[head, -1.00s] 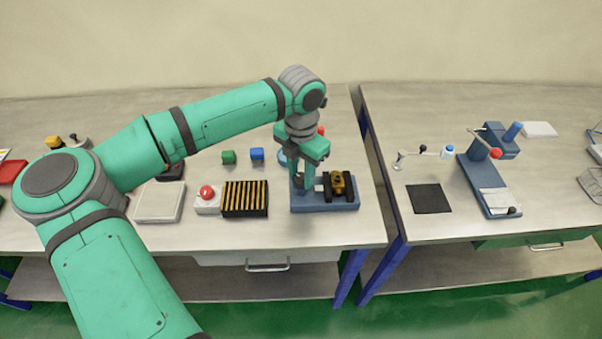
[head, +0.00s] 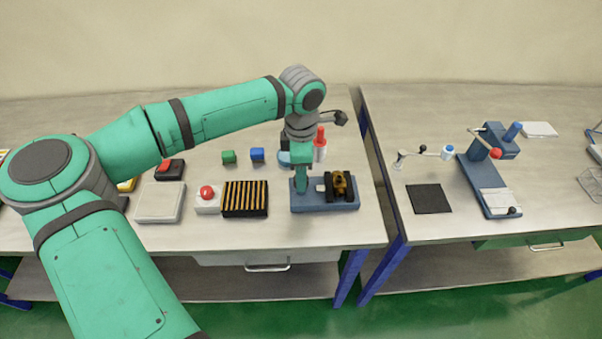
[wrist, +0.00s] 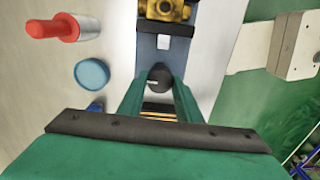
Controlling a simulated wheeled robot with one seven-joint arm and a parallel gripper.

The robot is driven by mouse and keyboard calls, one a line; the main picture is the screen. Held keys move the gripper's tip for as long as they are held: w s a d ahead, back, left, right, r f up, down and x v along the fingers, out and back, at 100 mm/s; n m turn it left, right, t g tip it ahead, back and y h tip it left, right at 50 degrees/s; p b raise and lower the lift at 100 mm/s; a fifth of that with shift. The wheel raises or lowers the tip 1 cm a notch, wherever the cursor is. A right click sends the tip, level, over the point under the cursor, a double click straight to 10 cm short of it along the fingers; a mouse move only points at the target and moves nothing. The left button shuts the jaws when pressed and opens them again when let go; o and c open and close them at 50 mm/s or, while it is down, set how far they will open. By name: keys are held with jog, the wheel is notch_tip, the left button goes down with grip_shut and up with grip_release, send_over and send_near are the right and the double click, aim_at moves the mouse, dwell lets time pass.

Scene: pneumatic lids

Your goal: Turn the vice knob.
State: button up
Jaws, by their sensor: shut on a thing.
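The vice is a blue block base (head: 328,205) near the front right of the left bench, with a brass-coloured piece (head: 342,187) between its dark jaws. It also shows at the top of the wrist view, with the brass piece (wrist: 166,9) there. The vice knob, a dark round end (wrist: 160,77), sits between my fingertips in the wrist view. My gripper (head: 300,186) is shut on this knob at the left end of the vice. In the head view the fingers hide the knob.
A red-topped bottle (head: 320,143) and a blue round lid (wrist: 91,74) are close behind the gripper. A black-and-yellow slotted block (head: 246,199) and a red button box (head: 208,199) stand left of the vice. A gap separates the benches.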

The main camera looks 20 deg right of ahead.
jog(key=shift+m, duration=0.6)
jog(key=o, duration=1)
jog(key=shift+o, duration=0.2)
notch_tip(320, 180, up, 11)
